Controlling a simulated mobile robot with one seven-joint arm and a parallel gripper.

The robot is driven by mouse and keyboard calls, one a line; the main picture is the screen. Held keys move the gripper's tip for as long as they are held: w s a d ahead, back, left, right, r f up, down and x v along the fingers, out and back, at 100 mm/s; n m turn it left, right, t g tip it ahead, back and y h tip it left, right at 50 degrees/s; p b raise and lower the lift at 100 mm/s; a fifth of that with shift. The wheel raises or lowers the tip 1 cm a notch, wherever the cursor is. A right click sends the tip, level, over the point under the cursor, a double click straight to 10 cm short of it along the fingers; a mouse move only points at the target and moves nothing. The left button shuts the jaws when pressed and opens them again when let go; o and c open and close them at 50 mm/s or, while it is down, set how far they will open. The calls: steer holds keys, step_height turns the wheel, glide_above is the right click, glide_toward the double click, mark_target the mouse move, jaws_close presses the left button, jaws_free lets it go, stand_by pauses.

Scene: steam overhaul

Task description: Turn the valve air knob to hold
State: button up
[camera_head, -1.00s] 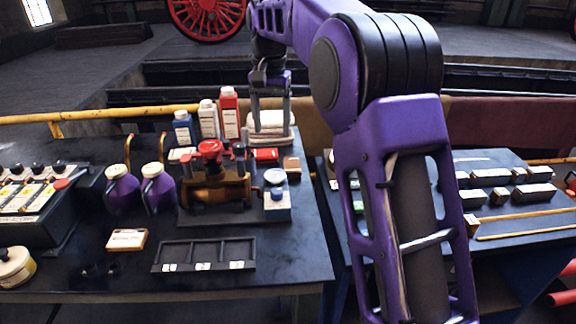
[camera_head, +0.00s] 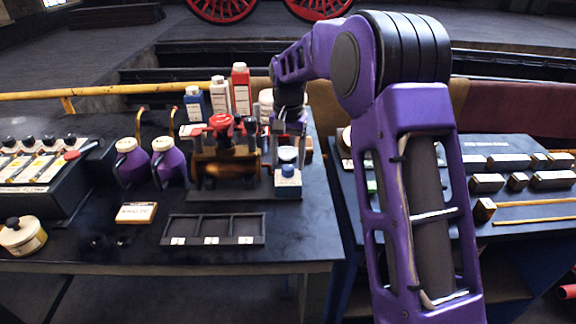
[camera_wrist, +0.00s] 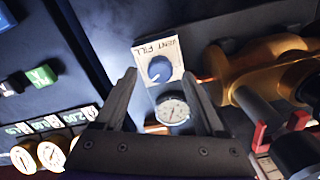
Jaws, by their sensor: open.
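The blue air knob (camera_wrist: 160,69) sits on a white plate (camera_wrist: 144,51) with lettering that reads like VENT and FILL. A hold mark and the knob's exact pointing are too small to tell. In the head view the knob (camera_head: 288,171) is at the right end of the brass valve's base. My gripper (camera_wrist: 160,77) is open and empty, its fingertips on either side of the knob in the wrist view. Contact cannot be made out. In the head view my gripper (camera_head: 289,130) is above and behind the knob, partly hidden by my arm.
A round gauge (camera_wrist: 172,108) is beside the knob plate. The brass valve (camera_head: 226,164) with a red handwheel (camera_head: 221,122) stands close by. Purple jugs (camera_head: 168,163), bottles (camera_head: 241,90) and an empty black tray (camera_head: 212,229) share the bench. A second bench (camera_head: 520,222) is to the right.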

steer(key=shift+f, duration=0.85)
steer(key=shift+c, duration=0.4)
jaws_close()
